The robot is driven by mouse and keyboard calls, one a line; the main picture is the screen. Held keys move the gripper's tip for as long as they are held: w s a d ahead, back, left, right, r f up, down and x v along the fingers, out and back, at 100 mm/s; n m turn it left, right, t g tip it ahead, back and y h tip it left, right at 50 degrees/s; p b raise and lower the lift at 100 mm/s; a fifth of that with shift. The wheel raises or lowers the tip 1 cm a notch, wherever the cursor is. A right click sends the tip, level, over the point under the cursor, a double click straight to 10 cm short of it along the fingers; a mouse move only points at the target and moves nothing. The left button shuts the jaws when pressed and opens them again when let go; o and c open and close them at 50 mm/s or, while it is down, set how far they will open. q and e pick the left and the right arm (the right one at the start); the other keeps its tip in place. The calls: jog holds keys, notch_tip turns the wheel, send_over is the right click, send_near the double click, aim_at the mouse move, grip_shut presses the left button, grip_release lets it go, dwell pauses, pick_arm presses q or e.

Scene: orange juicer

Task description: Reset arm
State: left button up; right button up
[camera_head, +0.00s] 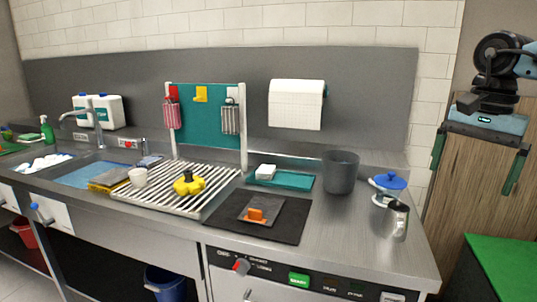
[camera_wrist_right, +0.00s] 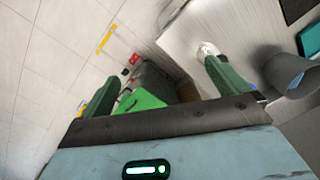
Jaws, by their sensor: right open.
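My right gripper (camera_head: 478,165) hangs at the far right of the head view, in front of a wooden panel and beyond the counter's right end. Its two green fingers are spread wide with nothing between them. In the right wrist view the fingers (camera_wrist_right: 165,88) are also wide apart and empty. A small clear jug with a blue top (camera_head: 388,184) and a metal cup (camera_head: 397,221) stand upright on the counter's right end, left of the gripper and apart from it. My left gripper is not in view.
A grey bin (camera_head: 340,172), a teal tray (camera_head: 283,179) and a dark mat (camera_head: 257,214) lie along the steel counter (camera_head: 340,235). A yellow knobbed piece (camera_head: 187,183) sits on the ribbed drainboard (camera_head: 208,202). A green-topped surface (camera_head: 505,262) is below the gripper.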

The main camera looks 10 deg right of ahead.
jog(key=s+d+f+m+t+y+p, duration=0.1)
jog(key=s+d+f+m+t+y, duration=0.15)
jog(key=f+m, duration=0.5)
jog(key=s+d+f+m+t+y+p, duration=0.1)
jog(key=d+f+m+y, duration=0.3)
jog(key=f, duration=0.7)
jog(key=s+a+f+m+t+p, duration=0.1)
jog(key=s+f+m+t+p, duration=0.1)
jog(key=s+f+m+t, duration=0.45)
jog(key=s+a+f+m+t+p, duration=0.15)
jog(key=s+f+m, duration=0.25)
jog(key=f+m, duration=0.65)
jog(key=s+a+f+m+h+p, duration=0.2)
jog(key=s+a+f+m+h, duration=0.2)
jog(key=s+a+f+m, duration=0.95)
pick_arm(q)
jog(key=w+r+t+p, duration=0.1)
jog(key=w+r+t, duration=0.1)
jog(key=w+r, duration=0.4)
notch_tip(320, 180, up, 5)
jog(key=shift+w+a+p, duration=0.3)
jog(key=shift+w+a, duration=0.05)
pick_arm(e)
jog(key=s+a+r+m+g+h, duration=0.1)
jog(key=s+a+m+g, duration=0.2)
jog(key=a+m, duration=1.1)
jog(key=shift+s+a+m, duration=0.3)
jog(key=shift+s+m, duration=0.5)
jog(key=shift+s, duration=0.15)
